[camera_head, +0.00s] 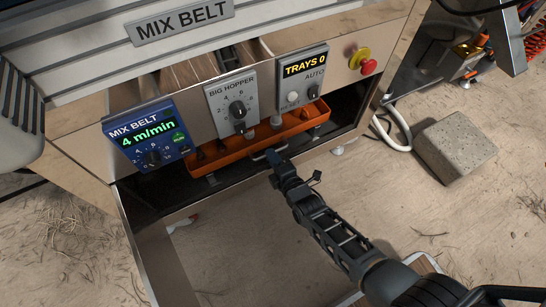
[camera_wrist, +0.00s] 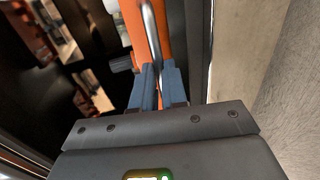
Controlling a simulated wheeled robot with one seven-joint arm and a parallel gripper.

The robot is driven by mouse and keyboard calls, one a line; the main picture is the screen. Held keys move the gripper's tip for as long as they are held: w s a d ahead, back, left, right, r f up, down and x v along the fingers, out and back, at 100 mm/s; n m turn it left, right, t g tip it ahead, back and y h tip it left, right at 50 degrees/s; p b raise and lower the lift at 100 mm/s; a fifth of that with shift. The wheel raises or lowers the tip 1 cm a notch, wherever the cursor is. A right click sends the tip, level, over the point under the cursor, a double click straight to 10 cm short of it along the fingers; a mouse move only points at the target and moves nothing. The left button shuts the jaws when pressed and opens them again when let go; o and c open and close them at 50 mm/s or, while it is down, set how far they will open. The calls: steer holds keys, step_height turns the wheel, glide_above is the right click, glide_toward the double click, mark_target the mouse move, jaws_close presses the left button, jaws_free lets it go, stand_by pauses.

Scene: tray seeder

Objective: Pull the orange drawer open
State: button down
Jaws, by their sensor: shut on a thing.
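The orange drawer (camera_head: 232,150) sits in the dark opening under the machine's control panels. Its orange front (camera_wrist: 131,12) also shows in the wrist view, with a metal bar handle (camera_wrist: 152,30) running along it. My gripper (camera_head: 272,155) reaches the drawer front from below right in the head view. In the wrist view its two blue fingers (camera_wrist: 158,72) are closed around the handle bar, one on each side. The fingers hide the part of the handle between them. How far the drawer stands out is hard to tell.
Above the drawer are the MIX BELT display (camera_head: 146,132), the BIG HOPPER panel (camera_head: 232,105) and the TRAYS panel (camera_head: 302,75). A red stop button (camera_head: 368,67) is at right. A concrete block (camera_head: 455,148) and white hose (camera_head: 398,128) lie right. Sandy floor in front is mostly open.

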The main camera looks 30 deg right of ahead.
steer(key=shift+s, duration=0.15)
steer(key=f+p+v, duration=0.2)
steer(key=v, duration=0.8)
steer(key=s+f+p+v, duration=0.1)
steer(key=f+p+v, duration=0.1)
steer(key=v, duration=0.9)
steer(key=shift+f, duration=0.25)
steer(key=c, duration=1.2)
jaws_free()
steer(key=shift+w, duration=0.1)
steer(key=shift+o, duration=0.2)
steer(key=p+v, duration=0.1)
steer(key=v, duration=0.7)
steer(key=shift+p, duration=0.3)
steer(key=shift+r, duration=0.1)
